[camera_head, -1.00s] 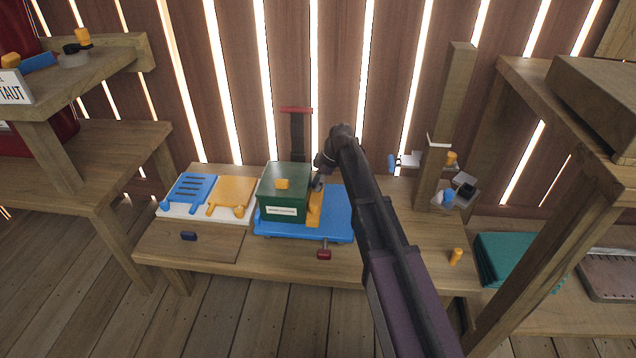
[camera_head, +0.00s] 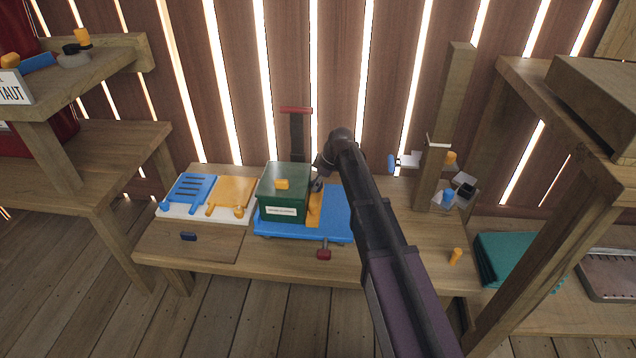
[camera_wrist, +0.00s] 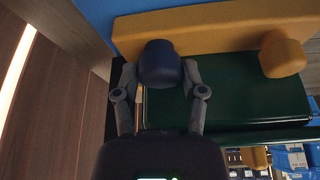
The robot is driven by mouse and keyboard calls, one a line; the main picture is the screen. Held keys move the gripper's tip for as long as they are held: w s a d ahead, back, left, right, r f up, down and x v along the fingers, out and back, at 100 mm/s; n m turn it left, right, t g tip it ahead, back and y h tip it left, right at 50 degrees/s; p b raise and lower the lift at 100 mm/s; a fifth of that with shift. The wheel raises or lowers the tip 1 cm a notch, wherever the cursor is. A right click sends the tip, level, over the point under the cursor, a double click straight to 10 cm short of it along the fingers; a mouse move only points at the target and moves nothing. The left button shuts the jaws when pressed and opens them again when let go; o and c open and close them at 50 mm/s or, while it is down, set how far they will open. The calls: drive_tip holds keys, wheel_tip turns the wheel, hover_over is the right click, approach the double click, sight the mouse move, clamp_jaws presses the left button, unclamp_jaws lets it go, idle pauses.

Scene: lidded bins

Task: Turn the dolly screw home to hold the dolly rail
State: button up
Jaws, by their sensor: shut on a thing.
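The dolly is a blue base (camera_head: 336,231) on the bench, with a green lidded bin (camera_head: 262,199) on it. The yellow dolly rail (camera_head: 314,215) lies along the bin's right side; it also shows across the top of the wrist view (camera_wrist: 215,25). My gripper (camera_head: 318,184) is at the far end of the rail, partly hidden by my arm in the head view. In the wrist view my gripper (camera_wrist: 160,80) is shut on a dark blue knob, the dolly screw (camera_wrist: 161,62), which sits against the rail. The screw's shank and its seating are hidden.
A yellow knob (camera_head: 282,184) sits on the bin's lid. A red-handled clamp (camera_head: 323,254) is in front of the dolly. Blue and yellow panels (camera_head: 236,191) lie to the left. A wooden post (camera_head: 443,130) stands at right, with a small yellow peg (camera_head: 456,256) near the bench front.

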drive_tip(key=o, duration=1.1)
drive_tip(key=shift+o, duration=0.2)
drive_tip(key=shift+r, duration=0.1)
drive_tip(key=w+d+r+n+g+p, duration=0.1)
drive_tip(key=d+r+n+p, duration=0.3)
drive_tip(key=r+p, duration=0.8)
drive_tip(key=shift+w+d+r+n+g+p, duration=0.25)
drive_tip(key=shift+d+r+g+p, duration=0.2)
drive_tip(key=shift+d, duration=0.25)
drive_tip(key=shift+f, duration=0.2)
drive_tip(key=b+x, duration=1.2)
drive_tip(key=x, duration=0.1)
drive_tip(key=shift+a+f+b, duration=0.1)
drive_tip(key=shift+f+b, duration=0.2)
drive_tip(key=shift+b, duration=0.05)
